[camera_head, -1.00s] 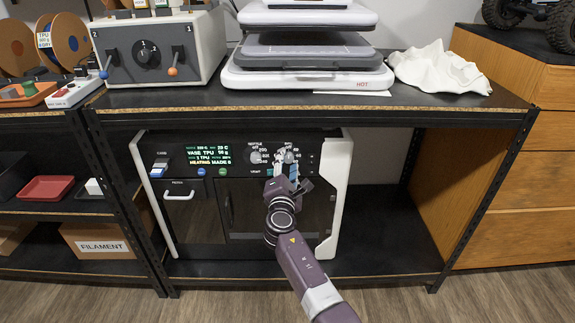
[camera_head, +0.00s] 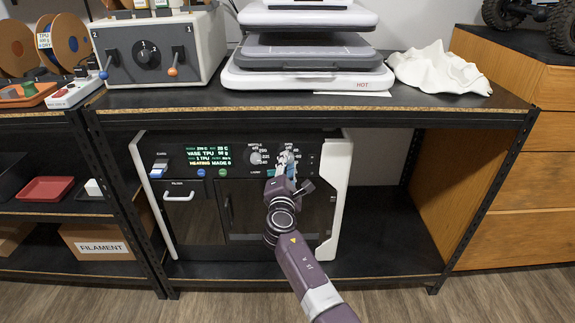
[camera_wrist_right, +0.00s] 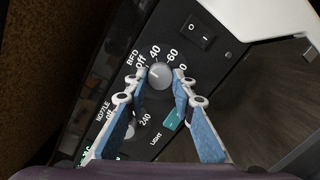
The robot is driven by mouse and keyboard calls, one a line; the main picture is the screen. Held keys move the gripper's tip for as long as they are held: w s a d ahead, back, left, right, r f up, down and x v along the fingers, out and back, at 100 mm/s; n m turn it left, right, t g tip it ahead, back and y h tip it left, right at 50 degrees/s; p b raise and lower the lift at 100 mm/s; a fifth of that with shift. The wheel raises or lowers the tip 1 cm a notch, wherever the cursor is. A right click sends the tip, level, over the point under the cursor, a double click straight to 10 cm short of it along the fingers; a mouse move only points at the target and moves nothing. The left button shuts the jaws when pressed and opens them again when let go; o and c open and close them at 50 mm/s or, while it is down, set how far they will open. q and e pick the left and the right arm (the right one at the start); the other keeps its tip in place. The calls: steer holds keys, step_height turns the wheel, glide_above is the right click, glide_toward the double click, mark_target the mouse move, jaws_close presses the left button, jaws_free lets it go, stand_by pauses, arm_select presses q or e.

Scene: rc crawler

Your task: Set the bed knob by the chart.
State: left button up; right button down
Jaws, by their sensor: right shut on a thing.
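The bed knob (camera_wrist_right: 160,75) is a small grey round knob on the black panel of the printer (camera_head: 223,212). The dial marks off, 40 and 60 show around it in the right wrist view. The fingers of my right gripper (camera_wrist_right: 158,77) are on both sides of the knob, shut on it. In the head view my right gripper (camera_head: 287,160) is at the panel's right end and covers most of the knob. I cannot tell exactly where the knob points. I cannot make out a chart in these views. My left gripper is not in view.
The nozzle knob (camera_head: 256,157) is left of the bed knob. A lit display (camera_head: 208,155) reads VASE TPU and HEATING. A teal light switch (camera_wrist_right: 172,119) and a black rocker switch (camera_wrist_right: 200,33) are close by. The shelf top (camera_head: 420,98) is above the arm.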

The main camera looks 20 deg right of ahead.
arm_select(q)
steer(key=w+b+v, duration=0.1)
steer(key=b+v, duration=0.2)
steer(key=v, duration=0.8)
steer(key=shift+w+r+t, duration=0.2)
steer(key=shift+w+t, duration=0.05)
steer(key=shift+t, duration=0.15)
arm_select(e)
steer(key=m, duration=0.7)
steer(key=shift+m, duration=0.3)
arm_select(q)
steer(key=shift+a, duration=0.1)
arm_select(e)
steer(key=shift+g+y, duration=0.3)
steer(key=c, duration=1.6)
jaws_free()
steer(key=shift+r, duration=0.1)
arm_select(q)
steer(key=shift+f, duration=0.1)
